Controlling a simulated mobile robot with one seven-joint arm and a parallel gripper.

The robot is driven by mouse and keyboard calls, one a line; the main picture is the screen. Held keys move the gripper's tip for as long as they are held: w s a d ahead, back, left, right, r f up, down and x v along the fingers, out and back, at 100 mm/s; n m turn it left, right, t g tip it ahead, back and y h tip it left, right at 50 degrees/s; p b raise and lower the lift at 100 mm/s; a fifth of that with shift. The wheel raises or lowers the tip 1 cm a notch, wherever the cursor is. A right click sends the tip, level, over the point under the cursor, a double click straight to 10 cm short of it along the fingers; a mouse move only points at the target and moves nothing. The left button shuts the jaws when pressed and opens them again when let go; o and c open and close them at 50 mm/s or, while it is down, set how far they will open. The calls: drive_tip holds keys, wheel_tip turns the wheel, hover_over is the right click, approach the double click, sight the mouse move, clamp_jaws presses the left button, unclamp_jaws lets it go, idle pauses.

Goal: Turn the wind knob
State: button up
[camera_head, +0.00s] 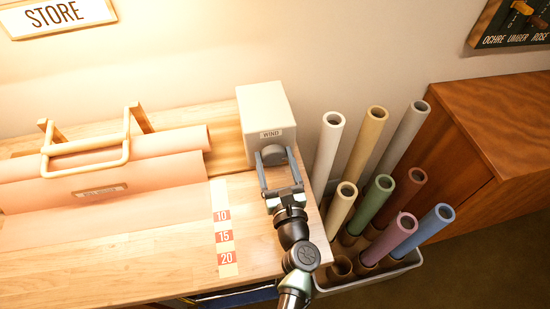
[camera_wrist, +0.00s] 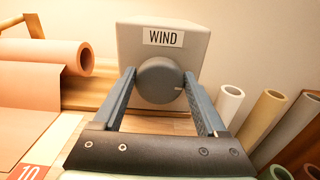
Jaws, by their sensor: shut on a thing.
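The wind knob (camera_wrist: 159,81) is a round dark grey knob with a pale mark at its right side. It sits on the front of a white box (camera_head: 262,108) labelled WIND. In the head view the knob (camera_head: 273,154) shows just beyond my fingers. My gripper (camera_wrist: 157,86) has its two fingers on the left and right sides of the knob and is shut on it. My gripper (camera_head: 274,160) reaches in from the front in the head view. Part of the knob's sides is hidden by the fingers.
Left of the box, pink paper rolls (camera_head: 130,170) lie on the wooden table (camera_head: 120,255), with a wooden bar frame (camera_head: 90,148) over them. A number strip (camera_head: 225,237) lies in front. Right of the table, a bin (camera_head: 375,276) holds several upright coloured tubes beside a wooden cabinet (camera_head: 490,130).

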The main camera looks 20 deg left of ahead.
drive_tip(key=shift+f+n+b, duration=0.1)
drive_tip(key=shift+n+b, duration=0.25)
drive_tip(key=shift+n, duration=0.05)
drive_tip(key=n+b, duration=0.2)
drive_tip(key=shift+f+n, duration=0.1)
drive_tip(key=shift+n, duration=0.2)
drive_tip(key=n+b, duration=0.4)
drive_tip(key=n, duration=0.1)
drive_tip(key=shift+s+a+f, duration=0.1)
drive_tip(key=shift+a, duration=0.05)
drive_tip(key=n+b, duration=0.4)
drive_tip(key=n, duration=0.1)
drive_tip(key=shift+f+n, duration=0.15)
drive_tip(key=shift+n, duration=0.25)
drive_tip(key=shift+n+b, duration=1.45)
drive_tip(key=shift+n, duration=0.45)
drive_tip(key=o, duration=1.3)
drive_tip(key=shift+a, duration=0.1)
drive_tip(key=shift+s, duration=0.15)
